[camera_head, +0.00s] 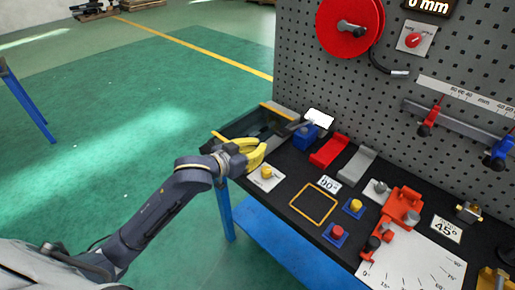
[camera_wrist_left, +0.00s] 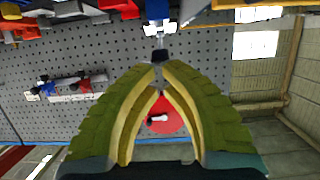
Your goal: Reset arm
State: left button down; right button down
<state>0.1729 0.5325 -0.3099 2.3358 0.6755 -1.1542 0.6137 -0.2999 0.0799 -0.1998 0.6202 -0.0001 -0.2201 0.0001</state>
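My left gripper (camera_head: 264,148), with yellow fingers, is above the left end of the dark workbench (camera_head: 283,187), near a pale plate with a yellow knob (camera_head: 266,173). In the left wrist view its two fingers (camera_wrist_left: 160,72) curve together and their tips meet or nearly meet. I see nothing clearly held between them. A grey rod and white panel (camera_wrist_left: 161,28) show beyond the tips. My right gripper is in neither view.
A dark tray with yellow edges (camera_head: 228,136) is at the bench's left end. A blue block (camera_head: 305,137), red block (camera_head: 328,151) and red fixture (camera_head: 401,208) stand on the bench. Behind is a pegboard (camera_head: 300,60) with a red reel (camera_head: 345,30).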

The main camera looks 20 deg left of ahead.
pick_arm(q)
jog(key=s+a+f+g+y, duration=0.1)
jog(key=s+a+f+y, duration=0.35)
jog(key=s+f, duration=0.65)
jog(key=s+a+f+m+g+y, duration=0.1)
jog(key=s+a+f+g+y, duration=0.25)
jog(key=s+f, duration=0.35)
jog(key=s+a+f+m+g+y, duration=0.1)
jog(key=s+a+f+g+y, duration=0.3)
jog(key=s, duration=0.6)
jog(key=s+d+f+h, duration=0.1)
jog(key=d+f+h, duration=0.1)
jog(key=f, duration=1.3)
jog(key=s+d+f+h, duration=0.1)
jog(key=d+f+h, duration=0.15)
jog(key=f, duration=1.35)
jog(key=s+f+n+g+h, duration=0.1)
jog(key=s+f+n+g, duration=0.2)
jog(key=s+f, duration=1.7)
jog(key=shift+s+f, duration=0.35)
jog(key=shift+s, duration=0.85)
jog(key=shift+d, duration=0.1)
